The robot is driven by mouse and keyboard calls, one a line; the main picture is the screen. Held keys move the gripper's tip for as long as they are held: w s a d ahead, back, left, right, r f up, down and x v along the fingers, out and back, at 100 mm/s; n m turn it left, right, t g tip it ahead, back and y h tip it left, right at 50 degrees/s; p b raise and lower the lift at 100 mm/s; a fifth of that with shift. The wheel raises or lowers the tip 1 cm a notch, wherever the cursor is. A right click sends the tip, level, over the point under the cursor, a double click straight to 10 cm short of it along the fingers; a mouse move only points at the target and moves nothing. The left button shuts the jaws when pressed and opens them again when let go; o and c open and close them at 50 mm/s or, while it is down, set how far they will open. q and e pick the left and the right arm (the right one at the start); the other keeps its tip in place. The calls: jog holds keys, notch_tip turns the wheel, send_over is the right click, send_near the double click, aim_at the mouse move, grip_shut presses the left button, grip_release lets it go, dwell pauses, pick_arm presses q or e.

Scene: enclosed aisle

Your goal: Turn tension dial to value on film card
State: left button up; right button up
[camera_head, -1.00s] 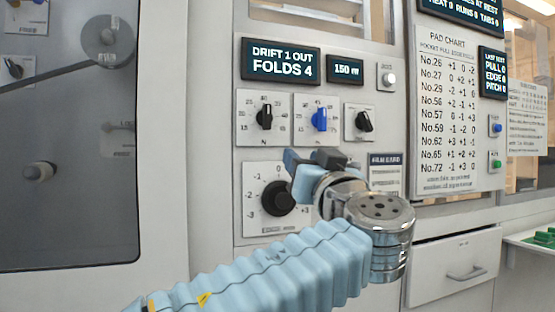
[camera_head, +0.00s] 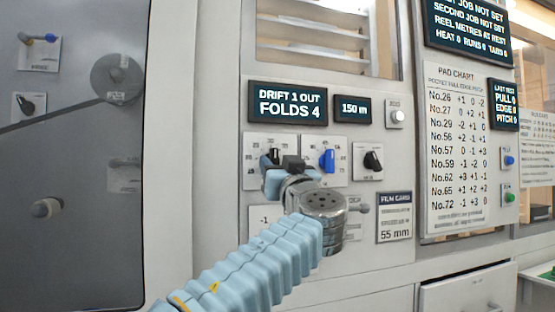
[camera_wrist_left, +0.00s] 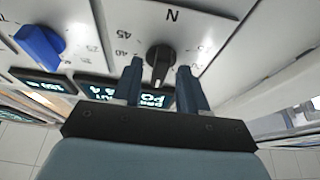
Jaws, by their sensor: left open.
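The tension dial, a black knob marked N (camera_head: 274,155), is the leftmost of three dials under the displays, partly hidden behind my left gripper. In the left wrist view the black knob (camera_wrist_left: 160,58) with a pale pointer line sits between and just beyond the fingertips. The numbers 40 and 45 show near it. My left gripper (camera_head: 283,168) is open; its fingers in the wrist view (camera_wrist_left: 158,85) stand on either side of the knob. I cannot tell if they touch it. The film card (camera_head: 394,217) reads 55 mm at the bottom; its middle line is too small to read.
A blue-knob dial (camera_head: 327,160) is close on the right, then another black dial (camera_head: 372,161). Displays (camera_head: 287,104) reading DRIFT 1 OUT, FOLDS 4 hang above. The lower dial plate (camera_head: 262,217) is mostly hidden by my arm. A pad chart (camera_head: 467,150) is at right.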

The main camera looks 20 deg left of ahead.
pick_arm(q)
grip_shut()
jog(key=shift+m, duration=0.3)
